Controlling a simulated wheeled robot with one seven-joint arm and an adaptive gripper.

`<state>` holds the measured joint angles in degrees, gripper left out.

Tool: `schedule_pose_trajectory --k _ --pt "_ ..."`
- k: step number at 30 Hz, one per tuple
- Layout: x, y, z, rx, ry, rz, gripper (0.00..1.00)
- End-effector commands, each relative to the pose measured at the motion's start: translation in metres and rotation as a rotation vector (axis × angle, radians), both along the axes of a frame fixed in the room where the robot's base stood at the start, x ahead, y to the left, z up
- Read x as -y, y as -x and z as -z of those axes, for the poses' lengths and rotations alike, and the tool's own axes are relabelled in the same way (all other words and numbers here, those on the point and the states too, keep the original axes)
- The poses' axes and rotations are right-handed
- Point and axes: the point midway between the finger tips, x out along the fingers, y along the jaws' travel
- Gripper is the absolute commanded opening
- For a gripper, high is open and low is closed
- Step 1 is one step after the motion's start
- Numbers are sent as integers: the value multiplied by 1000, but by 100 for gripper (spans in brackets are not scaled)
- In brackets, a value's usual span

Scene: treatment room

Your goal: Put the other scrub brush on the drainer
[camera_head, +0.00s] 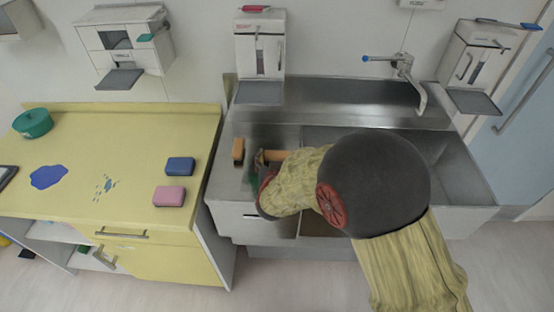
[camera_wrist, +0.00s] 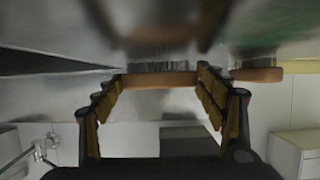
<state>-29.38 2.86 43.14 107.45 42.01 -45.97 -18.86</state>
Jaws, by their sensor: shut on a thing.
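One scrub brush (camera_head: 238,150), a small orange-brown block, rests on the steel drainer (camera_head: 227,187) left of the sink basin. It also shows in the wrist view (camera_wrist: 258,74), just beyond the right finger. My gripper (camera_head: 262,163) is over the drainer, shut on the other scrub brush (camera_head: 274,155). In the wrist view this held brush (camera_wrist: 155,80) spans between the fingers of my gripper (camera_wrist: 162,92), its dark bristles facing the steel. The two brushes are apart, side by side. I cannot tell whether the held one touches the drainer. My arm hides part of the drainer and basin.
The steel sink basin (camera_head: 440,150) and tap (camera_head: 405,70) are to the right. A yellow counter (camera_head: 120,130) on the left holds a blue sponge (camera_head: 180,166), a pink sponge (camera_head: 169,196) and a green pot (camera_head: 33,123). Dispensers (camera_head: 260,50) hang above the sink.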

Motion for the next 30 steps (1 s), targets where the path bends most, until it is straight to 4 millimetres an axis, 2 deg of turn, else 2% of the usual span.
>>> schedule_pose_trajectory --k 7,8,17,26,30 --pt "0 0 3 0 0 0 46" --pt "0 0 3 0 0 0 72" --pt "0 0 2 0 0 0 89" --pt "0 0 2 0 0 0 90" --pt "-1 3 -4 0 0 -1 90"
